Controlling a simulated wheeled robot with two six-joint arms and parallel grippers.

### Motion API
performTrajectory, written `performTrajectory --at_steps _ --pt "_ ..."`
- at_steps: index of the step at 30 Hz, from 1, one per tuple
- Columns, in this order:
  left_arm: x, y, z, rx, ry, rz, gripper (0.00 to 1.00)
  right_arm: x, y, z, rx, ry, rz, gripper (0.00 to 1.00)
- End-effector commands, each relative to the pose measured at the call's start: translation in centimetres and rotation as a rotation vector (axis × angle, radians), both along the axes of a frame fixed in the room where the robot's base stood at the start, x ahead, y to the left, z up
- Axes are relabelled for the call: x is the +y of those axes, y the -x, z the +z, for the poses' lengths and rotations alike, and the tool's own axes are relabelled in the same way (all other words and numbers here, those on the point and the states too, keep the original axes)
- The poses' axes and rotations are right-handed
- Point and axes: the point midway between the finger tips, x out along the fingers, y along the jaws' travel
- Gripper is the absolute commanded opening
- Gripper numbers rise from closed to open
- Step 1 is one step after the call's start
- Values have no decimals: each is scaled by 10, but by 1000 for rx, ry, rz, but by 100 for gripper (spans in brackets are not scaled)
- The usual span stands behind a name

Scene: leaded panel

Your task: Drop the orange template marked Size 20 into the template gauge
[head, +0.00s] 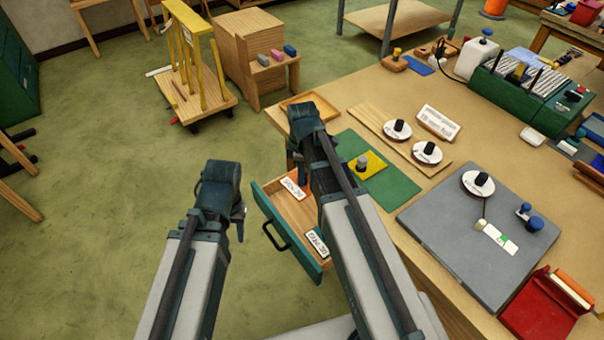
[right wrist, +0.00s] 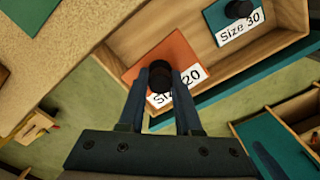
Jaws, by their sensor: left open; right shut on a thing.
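The orange template marked Size 20 (right wrist: 182,48) is at the open drawer, with its black knob (right wrist: 160,73) between my right fingers (right wrist: 161,84). My right gripper is shut on that knob; I cannot tell whether the template is lifted off the drawer floor. In the head view my right arm hides most of the template, but its white label (head: 291,188) shows. A teal template marked Size 30 (right wrist: 215,17) lies in the same drawer. My left gripper (head: 241,222) is open and empty, left of the drawer. I cannot tell which thing is the template gauge.
The wooden drawer (head: 272,190) has a green front with a dark handle. A green mat (head: 395,187) with a yellow piece (head: 375,164) lies on the bench beside my right arm. A grey board (head: 440,215) with knobs lies further right. Open floor is left.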

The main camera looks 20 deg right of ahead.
Motion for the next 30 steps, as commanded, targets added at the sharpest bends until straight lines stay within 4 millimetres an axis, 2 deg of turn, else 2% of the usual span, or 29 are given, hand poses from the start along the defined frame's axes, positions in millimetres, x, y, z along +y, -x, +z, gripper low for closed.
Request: performTrajectory --at_steps 4,5,10,30 --pt "0 0 -1 0 0 0 45 0 0 -1 0 0 0 0" --pt "0 0 -1 0 0 0 45 0 0 -1 0 0 0 29" --pt "0 0 -1 0 0 0 45 0 0 -1 0 0 0 0" --pt "0 0 -1 0 0 0 45 0 0 -1 0 0 0 0"
